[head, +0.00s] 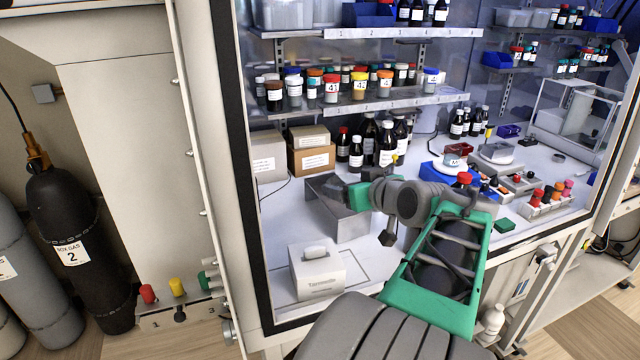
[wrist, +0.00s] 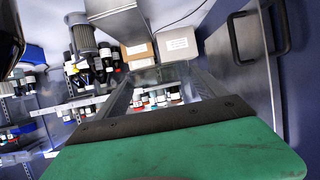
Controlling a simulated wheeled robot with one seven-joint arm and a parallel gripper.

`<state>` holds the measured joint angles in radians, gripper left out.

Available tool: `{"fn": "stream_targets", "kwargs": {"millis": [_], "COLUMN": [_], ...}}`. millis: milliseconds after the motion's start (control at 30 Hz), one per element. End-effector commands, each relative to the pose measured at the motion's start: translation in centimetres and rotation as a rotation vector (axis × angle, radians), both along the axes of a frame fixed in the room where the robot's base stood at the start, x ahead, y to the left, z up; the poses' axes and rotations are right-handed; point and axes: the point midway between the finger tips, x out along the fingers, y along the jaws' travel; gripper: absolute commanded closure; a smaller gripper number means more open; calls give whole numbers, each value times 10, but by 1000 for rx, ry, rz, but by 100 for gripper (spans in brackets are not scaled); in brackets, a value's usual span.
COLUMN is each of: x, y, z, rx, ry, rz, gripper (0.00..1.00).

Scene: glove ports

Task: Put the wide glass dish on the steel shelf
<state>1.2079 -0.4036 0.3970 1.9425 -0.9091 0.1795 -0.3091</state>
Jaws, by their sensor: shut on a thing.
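The steel shelf (head: 350,229) is a low grey metal stand on the white floor of the cabinet, left of the middle in the head view. My gripper (head: 347,190), with green pads, is at the shelf's upper right edge and overlaps it in the picture. In the wrist view my gripper's (wrist: 164,82) two grey fingers reach away from the green palm. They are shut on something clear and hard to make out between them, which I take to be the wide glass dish. Its outline and any contact with the shelf cannot be told.
A white tissue box (head: 318,271) stands in front of the shelf. Cartons (head: 311,150) and dark bottles (head: 388,142) stand behind it. A blue tray (head: 432,173) and small racks lie to the right. Loaded wall shelves (head: 372,104) hang above.

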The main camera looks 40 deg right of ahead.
Motion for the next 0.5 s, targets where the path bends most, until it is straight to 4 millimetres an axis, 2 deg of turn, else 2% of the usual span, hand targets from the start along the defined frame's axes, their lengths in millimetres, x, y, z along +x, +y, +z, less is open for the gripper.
{"fn": "stream_targets", "kwargs": {"millis": [167,433,500], "x": [11,67,77], "y": [-10,-61,-71], "z": [-5,-37,-56], "rx": [3,5,8], "ry": [1,3,3], "rz": [1,3,4], "gripper": [61,61,61]}}
